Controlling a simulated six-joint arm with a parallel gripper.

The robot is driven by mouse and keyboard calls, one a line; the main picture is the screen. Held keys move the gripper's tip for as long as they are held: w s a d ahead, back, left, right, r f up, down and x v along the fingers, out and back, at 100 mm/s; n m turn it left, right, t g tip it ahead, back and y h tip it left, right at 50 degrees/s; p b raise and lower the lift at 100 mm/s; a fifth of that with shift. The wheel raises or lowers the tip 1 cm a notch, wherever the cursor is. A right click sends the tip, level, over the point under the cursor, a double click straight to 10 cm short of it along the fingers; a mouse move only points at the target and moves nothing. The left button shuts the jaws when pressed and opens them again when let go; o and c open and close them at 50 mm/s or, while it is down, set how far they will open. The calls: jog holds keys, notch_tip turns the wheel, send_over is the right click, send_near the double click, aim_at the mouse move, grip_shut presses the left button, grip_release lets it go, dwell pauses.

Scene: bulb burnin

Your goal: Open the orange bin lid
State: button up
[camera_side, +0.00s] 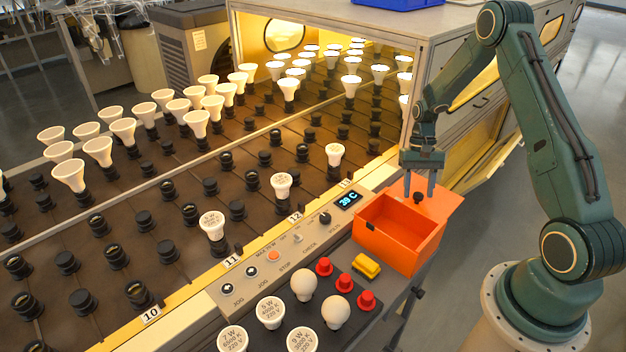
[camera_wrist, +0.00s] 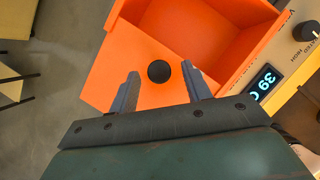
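The orange bin (camera_side: 385,258) stands at the right end of the control panel, and its empty-looking inside shows in both views. Its flat orange lid (camera_side: 446,202) is set back toward the arm, so much of the bin's mouth is uncovered. The lid also shows in the wrist view (camera_wrist: 110,75), with a round black knob (camera_wrist: 158,71) on it. My gripper (camera_side: 419,194) is above the lid at the knob. In the wrist view my gripper's fingers (camera_wrist: 160,72) are apart, one on each side of the knob, with visible gaps. Contact with the knob is not visible.
The control panel (camera_side: 262,262) with its display lies left of the bin. The bulb conveyor (camera_side: 120,215) runs behind the panel. Open floor lies to the right.

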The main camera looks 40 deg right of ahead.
jog(key=shift+r, duration=0.1)
jog(key=v, duration=1.3)
jog(key=shift+r, duration=0.3)
jog(key=shift+w, duration=0.1)
jog(key=s+a+r+n+t+h, duration=0.3)
jog(key=s+a+r+n, duration=0.1)
jog(key=a+r, duration=1.15)
jog(key=s+a+r+n+t, duration=0.1)
jog(key=s+a+n+t, duration=0.1)
jog(key=s+a, duration=0.3)
jog(key=s+a+r+n+t, duration=0.2)
jog(key=s+a, duration=0.3)
jog(key=s, duration=0.6)
jog(key=shift+a+n+t, duration=0.15)
jog(key=shift+n+t, duration=0.35)
jog(key=shift+t, duration=0.4)
